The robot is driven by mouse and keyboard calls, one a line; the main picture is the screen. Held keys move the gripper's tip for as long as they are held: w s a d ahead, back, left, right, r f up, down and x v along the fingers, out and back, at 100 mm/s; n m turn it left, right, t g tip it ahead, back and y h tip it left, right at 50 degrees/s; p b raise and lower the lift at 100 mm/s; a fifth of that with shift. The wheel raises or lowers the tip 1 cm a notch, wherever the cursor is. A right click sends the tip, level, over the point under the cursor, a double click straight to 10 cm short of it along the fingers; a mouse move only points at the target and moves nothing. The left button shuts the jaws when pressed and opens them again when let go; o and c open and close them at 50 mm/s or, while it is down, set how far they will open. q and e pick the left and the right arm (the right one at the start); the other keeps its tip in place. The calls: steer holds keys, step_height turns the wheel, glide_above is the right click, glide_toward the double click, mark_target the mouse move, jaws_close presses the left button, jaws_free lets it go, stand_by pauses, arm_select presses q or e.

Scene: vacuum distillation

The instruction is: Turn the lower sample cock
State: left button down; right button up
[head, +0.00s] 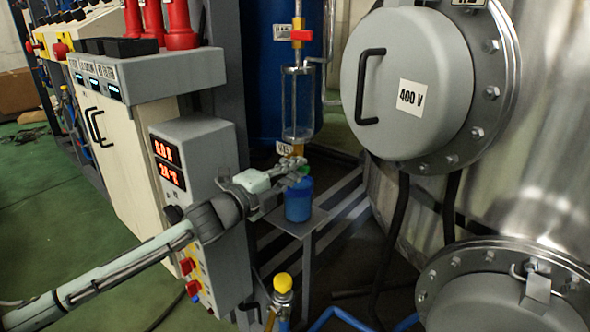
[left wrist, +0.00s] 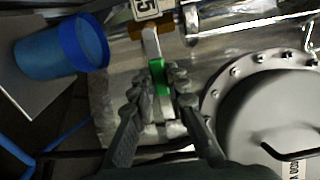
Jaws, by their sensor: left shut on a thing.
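The lower sample cock has a green handle (head: 305,171) and sits under the sight glass (head: 297,105), just above a blue cup (head: 298,203). My left gripper (head: 294,167) reaches it from the left and is shut on the green handle. In the left wrist view the green handle (left wrist: 158,78) lies between the fingertips of my left gripper (left wrist: 161,82), below a brass fitting. The fingers hide part of the cock in the head view. The upper cock, with a red handle (head: 301,35), is above the glass. My right gripper is out of view.
The blue cup stands on a small grey shelf (head: 318,216) close under the gripper. A grey control box (head: 190,150) with red displays is left of it. A large steel vessel (head: 545,130) with a 400 V cover (head: 415,85) fills the right. A yellow-capped valve (head: 283,283) is below.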

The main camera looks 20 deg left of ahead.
arm_select(q)
steer(key=shift+f, duration=0.1)
steer(key=c, duration=1.5)
jaws_free()
steer(key=v, duration=1.2)
